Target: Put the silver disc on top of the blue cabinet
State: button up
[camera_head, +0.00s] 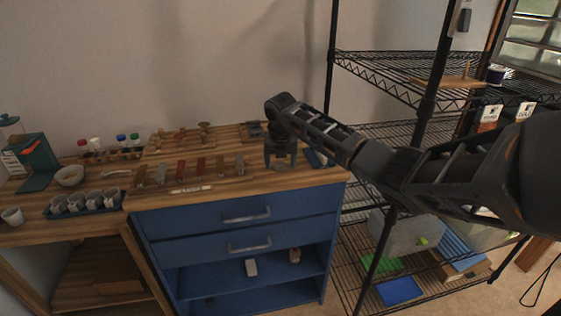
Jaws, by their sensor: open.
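The blue cabinet (197,220) stands in the middle of the view, with a wooden top, two drawers with silver handles and an open shelf below. A small grey oval (281,168), seemingly the silver disc, lies on the wooden top near its right end. My gripper (281,163) points down over this spot, its fingers apart. The fingertips are close to the disc, one on each side in the picture. I cannot tell whether they touch it or how high they are above the top.
A row of small tools (198,168) lies on the top left of my gripper. A white marker (190,189) lies near the front edge. A tray of mugs (85,207) stands on the left bench. A black wire rack (400,130) stands close on the right, behind my arm.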

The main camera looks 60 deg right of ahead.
jog(key=b+v, duration=0.1)
jog(key=v, duration=1.1)
jog(key=shift+r, duration=0.2)
jog(key=shift+w+f, duration=0.1)
jog(key=shift+w, duration=0.05)
